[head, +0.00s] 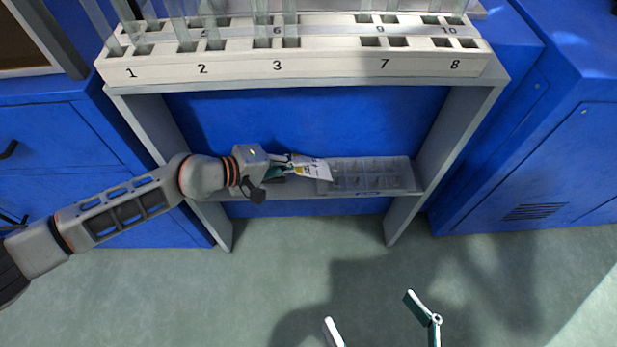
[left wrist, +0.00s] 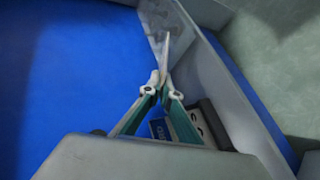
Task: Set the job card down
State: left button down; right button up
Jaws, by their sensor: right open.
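The job card (head: 318,169) is white with a small yellow mark. It shows in the head view at the lower shelf, just left of the clear tray. My left gripper (head: 294,168) reaches in from the left over the shelf and is shut on the card. In the left wrist view my left gripper's fingers (left wrist: 162,84) meet on the card (left wrist: 164,55), seen nearly edge-on. I cannot tell whether the card touches the shelf or tray. My right gripper (head: 376,313) is open and empty above the floor at the bottom of the head view.
A clear compartment tray (head: 372,176) sits on the lower shelf (head: 345,193). A numbered rack (head: 330,66) with glass tubes stands above on the grey frame. Blue cabinets (head: 545,150) flank the frame.

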pick_arm(q)
jog(key=c, duration=2.4)
grip_release()
jog(key=shift+c, duration=0.2)
jog(key=shift+s+a+r, duration=0.15)
jog(key=shift+a+r, duration=0.1)
jog(key=shift+a, duration=0.05)
jog(key=p+v, duration=0.1)
jog(key=v, duration=0.4)
jog(key=shift+s+a+r, duration=0.1)
jog(key=shift+a, duration=0.1)
jog(key=shift+v, duration=0.85)
pick_arm(e)
jog(key=shift+w+r+t, duration=0.15)
jog(key=shift+w+r, duration=0.15)
jog(key=shift+r, duration=0.35)
jog(key=shift+w+r+t, duration=0.15)
jog(key=shift+w+r, duration=0.15)
jog(key=shift+r, duration=0.3)
